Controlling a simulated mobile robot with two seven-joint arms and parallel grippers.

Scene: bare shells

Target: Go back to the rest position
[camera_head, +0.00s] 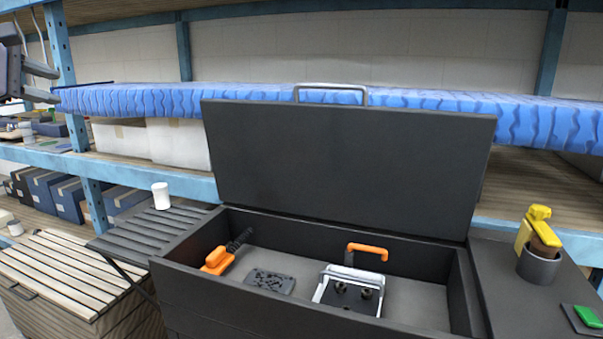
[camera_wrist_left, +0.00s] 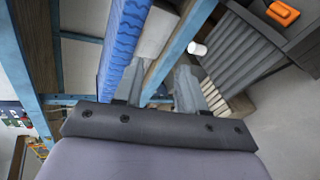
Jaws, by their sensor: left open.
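My left gripper (camera_head: 42,83) is at the upper left edge of the head view, raised in front of the shelving. Its two fingers are apart with nothing between them. In the left wrist view the gripper (camera_wrist_left: 150,88) also shows empty, with the blue shelf padding and a blue beam behind it. It is well away from the black box (camera_head: 190,290), whose lid (camera_head: 340,165) stands open. My right gripper is in neither view.
The box holds an orange-handled tool (camera_head: 217,260), a dark plate (camera_head: 270,281) and a metal device (camera_head: 350,290). A white cup (camera_head: 160,196) stands on the left slatted side shelf (camera_head: 150,232). A grey holder (camera_head: 539,267) with yellow-handled tools stands right. Blue-padded shelving (camera_head: 400,98) runs behind.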

